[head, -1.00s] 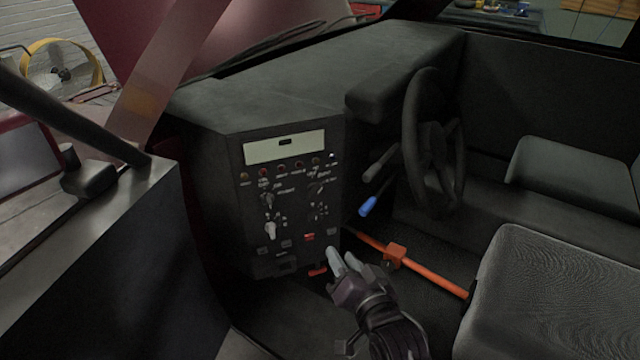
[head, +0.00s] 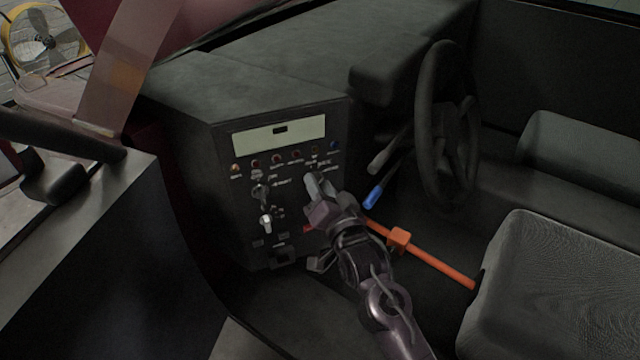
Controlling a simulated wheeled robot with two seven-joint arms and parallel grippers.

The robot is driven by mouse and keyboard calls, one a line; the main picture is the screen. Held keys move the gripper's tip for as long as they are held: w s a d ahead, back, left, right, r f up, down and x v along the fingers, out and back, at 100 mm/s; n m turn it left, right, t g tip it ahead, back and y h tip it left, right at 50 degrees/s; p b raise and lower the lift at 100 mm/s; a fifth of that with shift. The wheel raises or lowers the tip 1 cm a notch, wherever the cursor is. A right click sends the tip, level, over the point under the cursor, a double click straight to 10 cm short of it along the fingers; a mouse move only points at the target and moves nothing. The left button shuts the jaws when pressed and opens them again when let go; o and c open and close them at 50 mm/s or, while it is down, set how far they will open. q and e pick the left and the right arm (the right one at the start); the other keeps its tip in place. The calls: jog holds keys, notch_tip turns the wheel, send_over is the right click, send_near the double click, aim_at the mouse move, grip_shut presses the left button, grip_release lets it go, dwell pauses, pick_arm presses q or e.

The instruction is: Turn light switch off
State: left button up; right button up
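The dark dashboard panel (head: 238,215) carries the switches, under a pale strip (head: 278,138). A dark rotary switch (head: 261,193) and a white-handled switch (head: 266,224) are on its left half. The labels are too small to read, so I cannot tell which is the light switch. My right gripper (head: 313,184) is at the panel's upper right half, its pale fingertips over the place of another rotary switch, which it hides. I cannot tell whether it touches or holds that switch, or how far its fingers are apart. My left gripper is not in view.
A row of small indicator lamps (head: 277,159) runs above the switches. The steering wheel (head: 446,125), a grey stalk (head: 388,152) and a blue-tipped lever (head: 373,197) are to the right. An orange bar (head: 440,265) lies below, beside the seat (head: 550,290).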

jog(key=shift+w+a, duration=0.1)
jog(key=shift+w, duration=0.15)
jog(key=c, duration=0.7)
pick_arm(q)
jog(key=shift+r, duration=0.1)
